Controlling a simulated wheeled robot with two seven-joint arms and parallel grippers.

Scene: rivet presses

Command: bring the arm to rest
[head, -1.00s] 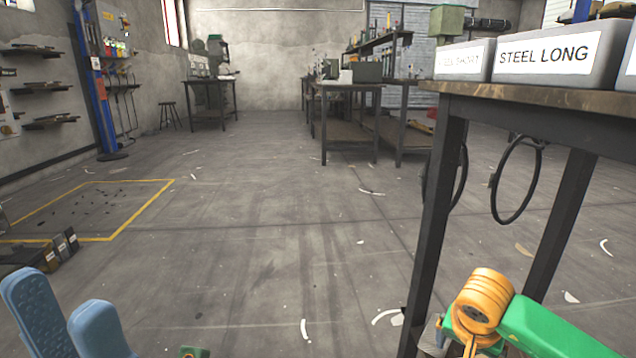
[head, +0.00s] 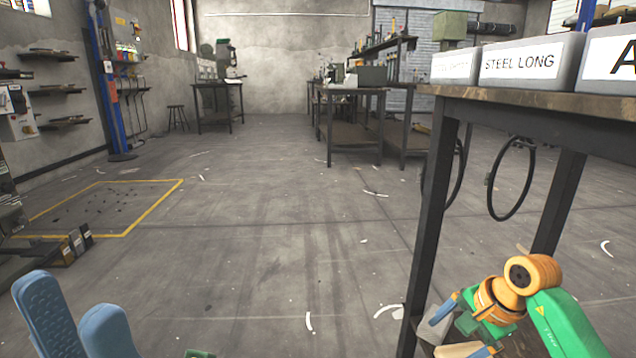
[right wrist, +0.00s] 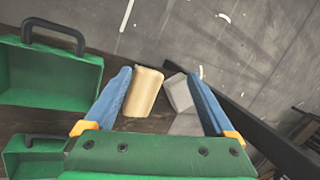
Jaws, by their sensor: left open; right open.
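My left gripper (head: 70,297) shows at the bottom left of the head view, its two blue fingers apart with nothing between them. My right arm (head: 560,322), green and orange, is bent at the lower right, in front of the workbench legs. In the right wrist view my right gripper (right wrist: 160,76) is open, blue fingers spread. A tan block (right wrist: 145,92) and a grey piece (right wrist: 178,94) show between and beyond its fingers; I cannot tell how far below they are.
A workbench (head: 500,98) with labelled grey bins (head: 530,65) stands close on the right. Green boxes with black handles (right wrist: 50,80) lie left of the right gripper. A yellow floor outline (head: 155,208) is at left. The middle floor (head: 260,230) is clear.

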